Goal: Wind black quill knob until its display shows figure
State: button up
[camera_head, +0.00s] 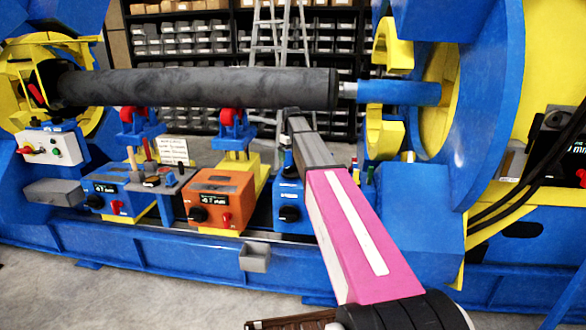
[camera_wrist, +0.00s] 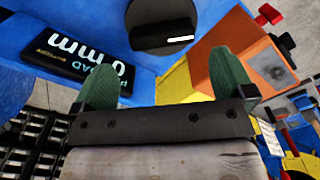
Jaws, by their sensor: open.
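A black knob (camera_wrist: 165,25) with a white pointer line is on a blue box at the top of the wrist view, beyond the fingertips and apart from them. The same knob appears in the head view (camera_head: 289,213). Beside it, a black display (camera_wrist: 90,62) shows "0 mm", turned upside down; its small label is partly hidden by a finger and not fully legible. My gripper (camera_wrist: 165,78) is open and empty, with its two green fingers spread wide. In the head view my pink arm hides the gripper and the box's display.
An orange box (camera_head: 222,197) with its own knob and red lever stands close to the left in the head view, and another blue box (camera_head: 118,192) stands beyond it. A long dark cylinder (camera_head: 200,88) runs above on red rollers. A blue column (camera_head: 425,205) stands to the right.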

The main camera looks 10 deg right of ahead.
aim_at(291, 166)
notch_tip(291, 166, down, 6)
jog(key=shift+a+f, duration=0.1)
jog(key=shift+f, duration=0.15)
jog(key=c, duration=0.7)
